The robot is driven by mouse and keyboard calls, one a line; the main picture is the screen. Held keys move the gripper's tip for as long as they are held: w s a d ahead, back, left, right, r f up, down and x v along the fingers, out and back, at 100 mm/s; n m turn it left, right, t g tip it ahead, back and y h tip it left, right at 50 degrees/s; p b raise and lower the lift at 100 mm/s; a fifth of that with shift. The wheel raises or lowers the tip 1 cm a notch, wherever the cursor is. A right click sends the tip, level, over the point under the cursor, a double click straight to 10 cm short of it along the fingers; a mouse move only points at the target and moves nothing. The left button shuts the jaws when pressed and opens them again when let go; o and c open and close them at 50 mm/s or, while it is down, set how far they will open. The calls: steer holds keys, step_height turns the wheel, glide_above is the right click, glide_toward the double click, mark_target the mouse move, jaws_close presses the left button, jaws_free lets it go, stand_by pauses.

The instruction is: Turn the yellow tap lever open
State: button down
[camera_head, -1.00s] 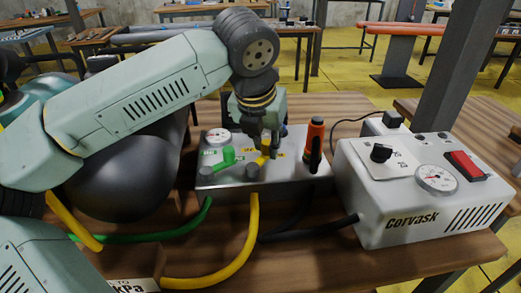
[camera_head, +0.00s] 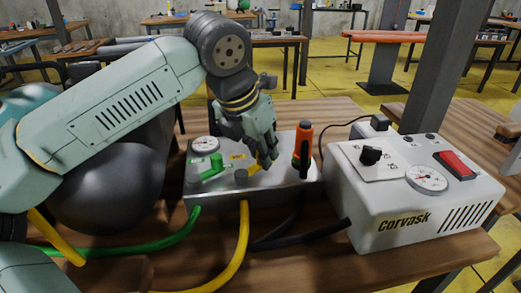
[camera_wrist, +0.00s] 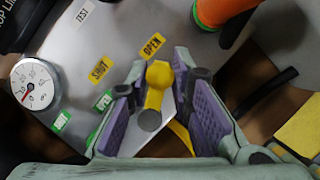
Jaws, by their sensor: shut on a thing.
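The yellow tap lever (camera_wrist: 156,88) lies between the purple pads of my gripper (camera_wrist: 157,112) in the wrist view. My gripper is shut on it. The lever's round knob end points at the yellow OPEN label (camera_wrist: 152,45); the yellow SHUT label (camera_wrist: 100,68) is to its left. In the head view my gripper (camera_head: 267,163) is over the right part of the metal tap box (camera_head: 225,188). Only part of the yellow lever (camera_head: 255,168) shows there, beside a grey round cap (camera_head: 241,177). The fingers hide the rest.
A green tap (camera_head: 211,168) and a dial gauge (camera_head: 205,144) are left on the box. An orange and black tool (camera_head: 303,148) stands upright close to my gripper's right. A white Corvask unit (camera_head: 400,190) stands farther right. Yellow and green hoses run out in front.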

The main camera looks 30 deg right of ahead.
steer(key=c, duration=1.7)
jaws_free()
steer(key=shift+r, duration=0.1)
steer(key=v, duration=1.2)
steer(key=shift+s+d, duration=0.15)
